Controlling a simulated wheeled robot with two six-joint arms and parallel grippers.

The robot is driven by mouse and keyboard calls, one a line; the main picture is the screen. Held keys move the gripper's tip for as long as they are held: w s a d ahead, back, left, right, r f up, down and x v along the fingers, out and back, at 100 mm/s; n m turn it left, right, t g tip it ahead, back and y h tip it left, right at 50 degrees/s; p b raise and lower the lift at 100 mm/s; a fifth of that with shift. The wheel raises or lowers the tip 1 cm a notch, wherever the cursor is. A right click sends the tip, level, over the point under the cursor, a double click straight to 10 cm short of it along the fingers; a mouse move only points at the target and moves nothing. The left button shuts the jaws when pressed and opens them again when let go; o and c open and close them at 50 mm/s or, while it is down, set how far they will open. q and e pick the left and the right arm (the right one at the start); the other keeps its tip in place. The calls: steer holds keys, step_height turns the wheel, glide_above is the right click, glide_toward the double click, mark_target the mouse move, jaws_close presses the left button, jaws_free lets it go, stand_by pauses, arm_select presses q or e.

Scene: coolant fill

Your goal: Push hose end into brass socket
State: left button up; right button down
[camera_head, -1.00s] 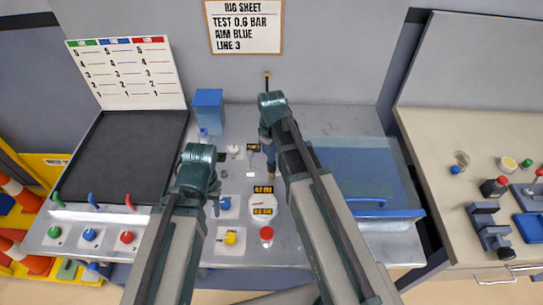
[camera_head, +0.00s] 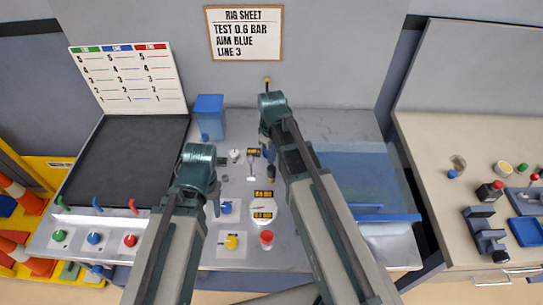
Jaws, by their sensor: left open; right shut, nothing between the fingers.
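Three short curved coloured pieces, green (camera_head: 62,203), blue (camera_head: 97,204) and red (camera_head: 133,206), stand at the front left of the bench; I cannot tell if one is the hose end. A small brass-coloured piece (camera_head: 267,82) shows at the back, just above my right arm's elbow; I cannot tell if it is the brass socket.
A round gauge (camera_head: 264,212), yellow knob (camera_head: 231,241) and red cap (camera_head: 266,238) sit between my arms. A blue box (camera_head: 209,115) stands behind. A clear blue-edged cover (camera_head: 350,175) lies right. The dark panel (camera_head: 125,160) at left is clear.

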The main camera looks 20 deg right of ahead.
mark_target(271, 169)
steer(key=shift+r, duration=0.1)
step_height(271, 169, up, 14)
steer(key=p, duration=1.4)
steer(key=shift+f, duration=0.2)
steer(key=s+a+f+m+b, duration=0.1)
steer(key=s+a+f+b, duration=0.4)
steer(key=s+f+b, duration=0.2)
steer(key=s+a+f+m+h+b, duration=0.1)
steer(key=s+a+f+m+b, duration=0.1)
steer(key=s+a+f+b, duration=0.3)
step_height(271, 169, down, 4)
steer(key=s+b, duration=0.2)
steer(key=b, duration=0.2)
steer(key=shift+s+a+m, duration=0.15)
steer(key=shift+a+m, duration=0.1)
steer(key=shift+m, duration=0.05)
steer(key=shift+r, duration=0.1)
